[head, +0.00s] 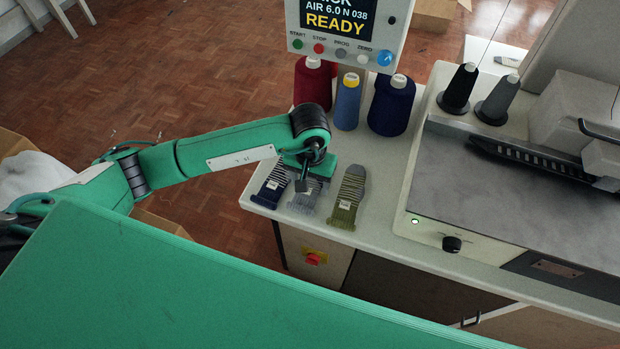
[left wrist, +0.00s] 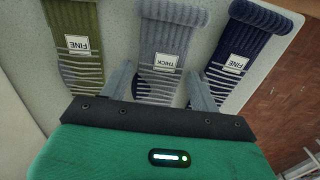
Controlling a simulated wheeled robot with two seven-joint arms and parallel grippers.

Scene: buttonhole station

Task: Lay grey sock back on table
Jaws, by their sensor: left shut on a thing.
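The grey sock (head: 302,204) is the middle one of three socks at the left end of the table (head: 375,246). In the left wrist view the grey sock (left wrist: 163,40) has a ribbed cuff, a white THICK label and stripes. My left gripper (head: 303,186) points down over it, with one finger on each side, shut on the sock. The sock's lower part is hidden under the gripper. It looks to be at or very near table height; I cannot tell whether it touches. My right gripper is not in view.
A navy striped sock (head: 268,190) lies left of the grey one, an olive striped sock (head: 346,205) right of it. Red (head: 313,82), blue (head: 347,104) and navy (head: 391,108) thread cones stand behind under the READY display (head: 344,22). A grey machine (head: 520,190) fills the right side.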

